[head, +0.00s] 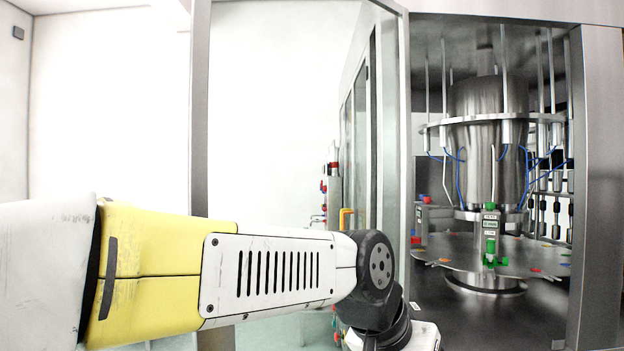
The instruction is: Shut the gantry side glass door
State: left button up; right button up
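The gantry's side glass door (200,110) stands open, swung out to the left of the machine opening. Its grey metal frame shows as an upright on the left and another upright beside the opening, with clear glass between. The top of the door is cut off by the picture edge. My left arm (270,272) crosses in front of the lower part of the door from the left and hides it there. Its wrist bends down at the bottom edge, near the right upright. I cannot tell whether it touches the door. Neither gripper is in view.
Inside the opening stands a steel drum (487,140) with rods and blue tubes above a round plate (455,252). A grey post (597,190) bounds the opening on the right. Through the glass, other equipment with coloured fittings (333,195) shows. White wall lies at the left.

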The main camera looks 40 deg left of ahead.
aim_at(224, 338)
jog(key=k+j+z, duration=0.15)
jog(key=k+j, duration=0.15)
jog(key=j, duration=0.3)
jog(key=k+j+z, duration=0.2)
jog(key=j, duration=0.35)
jog(key=k+j+z, duration=0.15)
jog(key=k+j, duration=0.25)
jog(key=j+z, duration=0.15)
jog(key=j, duration=0.55)
jog(key=k+j+z, duration=0.15)
jog(key=j, duration=0.55)
jog(key=k+j, duration=0.1)
jog(key=j, duration=0.65)
jog(key=k, duration=0.25)
jog(key=k+j+u, duration=0.1)
jog(key=i+l, duration=0.15)
jog(key=l, duration=0.15)
